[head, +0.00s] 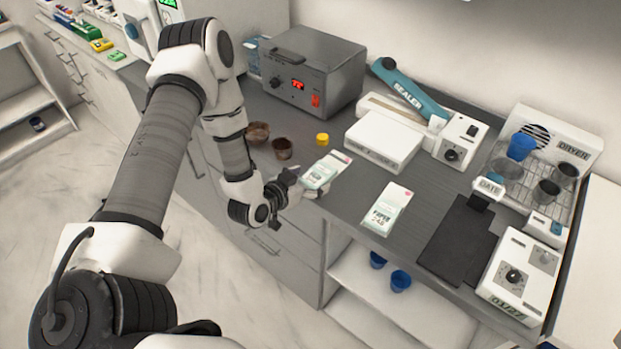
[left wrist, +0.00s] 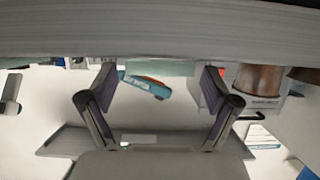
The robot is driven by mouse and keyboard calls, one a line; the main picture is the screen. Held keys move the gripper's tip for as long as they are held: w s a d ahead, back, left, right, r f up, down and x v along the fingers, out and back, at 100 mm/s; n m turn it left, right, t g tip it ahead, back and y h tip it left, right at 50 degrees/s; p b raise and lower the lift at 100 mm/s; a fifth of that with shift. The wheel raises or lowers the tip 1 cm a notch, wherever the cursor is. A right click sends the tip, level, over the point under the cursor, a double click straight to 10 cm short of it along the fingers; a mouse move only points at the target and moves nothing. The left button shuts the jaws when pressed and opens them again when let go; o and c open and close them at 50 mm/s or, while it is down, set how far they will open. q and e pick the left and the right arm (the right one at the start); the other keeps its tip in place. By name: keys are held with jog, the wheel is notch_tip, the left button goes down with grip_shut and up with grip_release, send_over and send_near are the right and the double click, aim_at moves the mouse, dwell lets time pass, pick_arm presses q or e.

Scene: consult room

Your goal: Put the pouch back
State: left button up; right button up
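A pale pouch with a green end (head: 322,172) lies at the counter's front edge in the head view. My left gripper (head: 291,186) is low at its near left end. In the left wrist view, which looks upside down, the left gripper's (left wrist: 160,76) fingers stand wide apart. A pale green strip (left wrist: 160,68), apparently the pouch's edge, shows between them with small gaps on both sides. A second, labelled pouch (head: 388,208) lies flat on the counter farther right. My right gripper is not in view.
A white box (head: 383,139), the teal-armed sealer (head: 410,92) and a grey unit with a red display (head: 312,70) stand behind. Brown cups (head: 282,149) and a yellow cap (head: 322,139) are close by. A black pad (head: 457,243) and the dryer rack (head: 540,165) are right.

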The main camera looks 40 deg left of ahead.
pick_arm(q)
jog(key=shift+s, duration=0.1)
jog(key=d+v, duration=0.1)
jog(key=v, duration=1)
jog(key=s+d+f+g, duration=0.4)
jog(key=s+f+g, duration=0.2)
jog(key=s+f, duration=0.2)
jog(key=s+d+f+n+g+y, duration=0.1)
jog(key=s+d+f+g, duration=0.4)
jog(key=s+f+g, duration=0.2)
jog(key=shift+s+d+f+p, duration=0.2)
jog(key=shift+s+f+p, duration=0.3)
jog(key=shift+s, duration=0.7)
jog(key=shift+f, duration=0.1)
